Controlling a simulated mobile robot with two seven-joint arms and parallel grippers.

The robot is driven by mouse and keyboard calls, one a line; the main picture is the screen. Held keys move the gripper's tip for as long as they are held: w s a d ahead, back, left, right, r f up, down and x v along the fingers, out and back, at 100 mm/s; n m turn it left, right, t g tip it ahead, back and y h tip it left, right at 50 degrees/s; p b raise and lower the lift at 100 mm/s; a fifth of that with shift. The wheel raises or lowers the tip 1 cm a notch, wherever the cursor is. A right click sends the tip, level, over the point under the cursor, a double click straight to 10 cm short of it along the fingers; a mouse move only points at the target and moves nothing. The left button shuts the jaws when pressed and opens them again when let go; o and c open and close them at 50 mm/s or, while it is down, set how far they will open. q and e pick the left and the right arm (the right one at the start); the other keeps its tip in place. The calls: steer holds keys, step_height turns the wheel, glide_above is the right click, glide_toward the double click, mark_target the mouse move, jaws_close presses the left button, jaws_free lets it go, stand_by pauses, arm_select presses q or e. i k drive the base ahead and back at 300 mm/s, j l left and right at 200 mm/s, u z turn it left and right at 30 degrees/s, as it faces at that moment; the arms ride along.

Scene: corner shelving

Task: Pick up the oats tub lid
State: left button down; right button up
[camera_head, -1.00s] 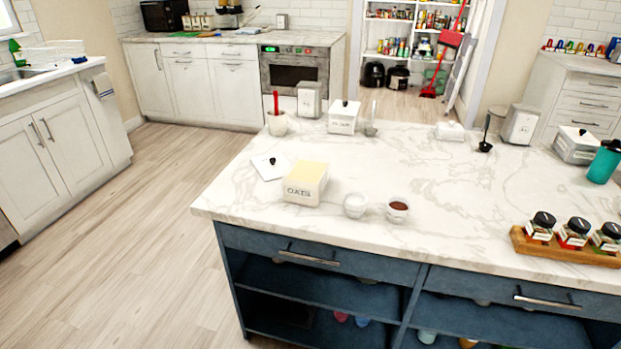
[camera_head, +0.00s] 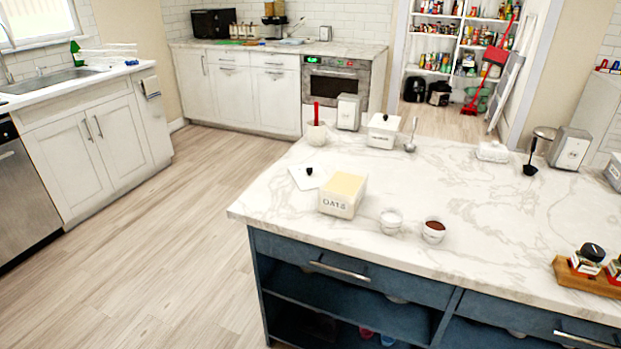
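The oats tub lid (camera_head: 305,182) is a flat white square with a small black knob (camera_head: 309,171). It lies on the marble top of the island, near its left edge. The oats tub (camera_head: 338,204) is white with "OATS" on its front and stands open in front of the lid and to its right. Pale yellow contents (camera_head: 344,186) fill it to the top. Neither of my grippers shows in the head view.
Two small bowls (camera_head: 391,220) (camera_head: 433,231) stand right of the tub. A crock with a red utensil (camera_head: 316,132), a lidded white tub (camera_head: 383,132) and a grey canister stand behind. Open floor (camera_head: 150,240) lies left of the island (camera_head: 480,240).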

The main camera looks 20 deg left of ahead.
mark_target(308, 176)
steer(key=j+z, duration=0.35)
steer(key=j, duration=0.45)
steer(key=j+z, duration=0.35)
steer(key=j, duration=0.5)
